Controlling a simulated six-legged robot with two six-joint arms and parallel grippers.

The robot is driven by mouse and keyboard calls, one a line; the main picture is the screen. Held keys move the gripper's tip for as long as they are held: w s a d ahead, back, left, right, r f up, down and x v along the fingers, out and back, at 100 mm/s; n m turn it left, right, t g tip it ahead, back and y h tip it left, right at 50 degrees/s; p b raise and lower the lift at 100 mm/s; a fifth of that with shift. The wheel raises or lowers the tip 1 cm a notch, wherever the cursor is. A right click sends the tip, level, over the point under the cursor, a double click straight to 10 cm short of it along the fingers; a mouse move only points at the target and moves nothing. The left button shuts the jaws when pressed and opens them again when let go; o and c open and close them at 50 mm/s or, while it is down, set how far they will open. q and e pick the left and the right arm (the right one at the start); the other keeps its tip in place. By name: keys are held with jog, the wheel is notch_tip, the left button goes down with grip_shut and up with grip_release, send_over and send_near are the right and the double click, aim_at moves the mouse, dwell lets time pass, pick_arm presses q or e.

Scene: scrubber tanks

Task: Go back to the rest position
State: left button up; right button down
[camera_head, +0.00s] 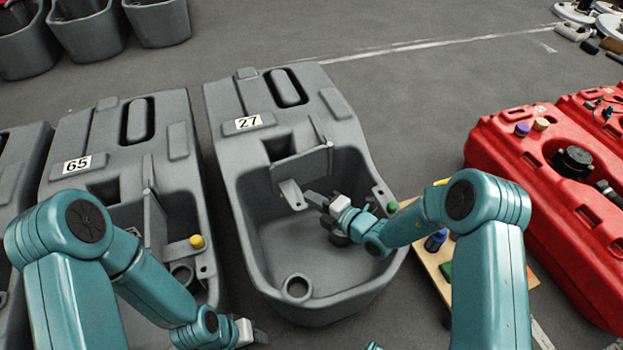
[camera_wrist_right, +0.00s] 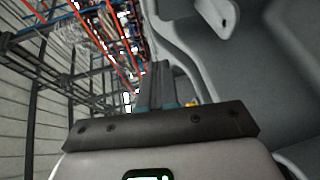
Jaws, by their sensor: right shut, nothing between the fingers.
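My right gripper (camera_head: 312,198) reaches in from the right over the open basin of the grey tank marked 27 (camera_head: 244,200). Its fingers are together with nothing between them. In the right wrist view the closed fingers (camera_wrist_right: 158,85) point up the picture, with a grey tank wall (camera_wrist_right: 285,75) beside them on the right. My left gripper (camera_head: 255,336) is low in the head view, between tank 27 and the tank marked 65 (camera_head: 70,135). It is small and partly hidden, so its opening does not show clearly.
A yellow cap (camera_head: 197,241) sits on tank 65 and a green cap (camera_head: 392,207) on the rim of tank 27. A red tank (camera_head: 510,140) stands at the right. A wooden board (camera_head: 432,262) with small items lies behind my right arm. Open floor (camera_head: 420,100) lies beyond.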

jog(key=s+f+n+g, duration=0.4)
jog(key=s+n+g, duration=0.35)
jog(key=s, duration=0.55)
jog(key=s+f+n+g, duration=0.4)
jog(key=s+n+g, duration=0.2)
jog(key=s+n, duration=0.5)
jog(key=s+d+f+n+h, duration=0.5)
jog(key=s+d+n+h, duration=0.4)
jog(key=n, duration=0.9)
notch_tip(320, 180, up, 29)
jog(key=w+a+n+t+y+p, duration=0.1)
jog(key=n+p, duration=0.6)
jog(key=p, duration=2.2)
jog(key=shift+w+a+t+y, duration=0.25)
jog(key=shift+w+t+y, duration=0.4)
jog(key=shift+w, duration=0.1)
jog(key=shift+f, duration=0.15)
jog(key=shift+d, duration=0.1)
